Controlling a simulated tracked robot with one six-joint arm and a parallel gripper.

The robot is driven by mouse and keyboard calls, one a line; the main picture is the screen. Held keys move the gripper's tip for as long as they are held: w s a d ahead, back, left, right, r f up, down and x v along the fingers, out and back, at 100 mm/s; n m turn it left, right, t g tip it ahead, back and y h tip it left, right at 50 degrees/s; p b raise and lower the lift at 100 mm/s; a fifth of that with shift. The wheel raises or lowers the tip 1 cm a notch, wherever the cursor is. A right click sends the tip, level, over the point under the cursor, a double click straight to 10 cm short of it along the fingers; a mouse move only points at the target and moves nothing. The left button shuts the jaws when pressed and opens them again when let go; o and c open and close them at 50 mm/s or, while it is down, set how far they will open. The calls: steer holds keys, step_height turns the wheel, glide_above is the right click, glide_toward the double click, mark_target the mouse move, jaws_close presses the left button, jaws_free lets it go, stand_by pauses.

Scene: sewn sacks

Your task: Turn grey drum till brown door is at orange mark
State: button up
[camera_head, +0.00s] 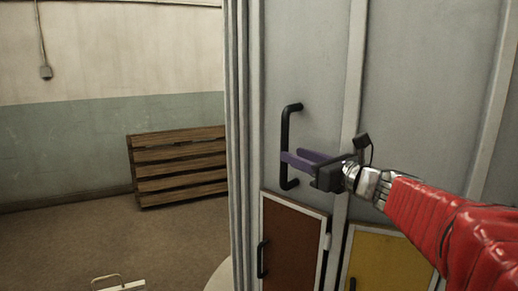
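The grey drum (312,60) stands tall at the middle and right, with pale vertical ribs. The brown door (292,243), in a white frame with a small black handle, sits low on it. A larger black upright handle (285,130) is fixed to the drum above the brown door. My gripper (290,155) reaches from the right, its two purple fingers at the lower half of this handle. The near finger crosses the bar; I cannot tell whether they press on it. I see no orange mark in view.
A yellow door (388,262) is on the drum right of the brown one. A slatted wooden crate or pallet (178,166) stands against the left wall. A pale object with a handle (120,286) is at the bottom left edge. The brown floor between is clear.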

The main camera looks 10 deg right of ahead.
mark_target(275, 148)
steer(key=x, duration=0.9)
steer(key=shift+w, duration=0.1)
jaws_close()
stand_by(1.3)
